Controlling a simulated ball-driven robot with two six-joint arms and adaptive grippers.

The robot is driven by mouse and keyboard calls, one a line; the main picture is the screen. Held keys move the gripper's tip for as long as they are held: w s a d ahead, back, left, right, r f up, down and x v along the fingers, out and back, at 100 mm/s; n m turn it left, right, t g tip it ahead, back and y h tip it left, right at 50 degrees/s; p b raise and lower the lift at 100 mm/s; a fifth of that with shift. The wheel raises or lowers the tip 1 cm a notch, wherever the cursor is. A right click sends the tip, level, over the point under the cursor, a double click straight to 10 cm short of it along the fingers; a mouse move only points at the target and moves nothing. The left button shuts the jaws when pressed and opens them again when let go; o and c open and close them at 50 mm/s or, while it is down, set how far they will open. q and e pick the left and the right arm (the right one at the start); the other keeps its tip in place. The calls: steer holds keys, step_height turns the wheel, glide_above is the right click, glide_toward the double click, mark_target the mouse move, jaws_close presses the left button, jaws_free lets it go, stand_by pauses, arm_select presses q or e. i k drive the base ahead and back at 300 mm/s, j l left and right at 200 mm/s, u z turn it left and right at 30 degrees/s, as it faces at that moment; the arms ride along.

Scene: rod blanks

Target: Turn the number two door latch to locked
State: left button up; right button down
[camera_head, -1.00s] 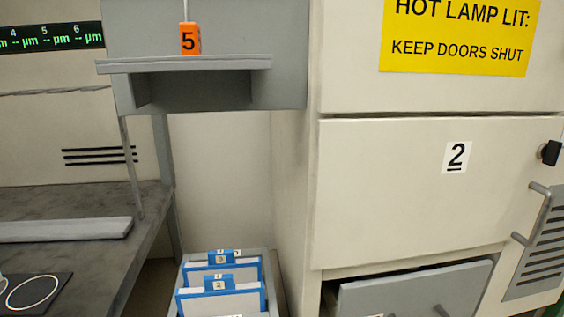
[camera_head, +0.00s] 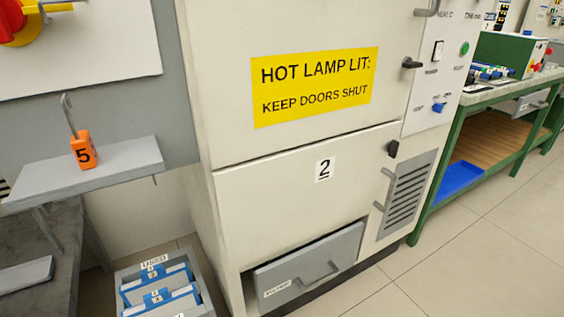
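The number two door (camera_head: 290,190) is the lower cream door of the cabinet, marked with a "2" label (camera_head: 324,169). It looks shut. Its black latch (camera_head: 392,149) sits at the door's upper right edge; whether it is locked or unlocked I cannot tell. A grey bar handle (camera_head: 383,188) is below the latch. Another black latch (camera_head: 411,63) is on the upper door. Neither of my grippers is in view.
A yellow "HOT LAMP LIT: KEEP DOORS SHUT" sign (camera_head: 314,86) is on the upper door. A grey drawer (camera_head: 310,270) stands partly out below. A grey bin (camera_head: 196,272) with blue-framed folders is at lower left. A green bench (camera_head: 505,93) stands right; the floor (camera_head: 470,255) before it is clear.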

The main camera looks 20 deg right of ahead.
mark_target(391, 147)
steer(key=z, duration=1.4)
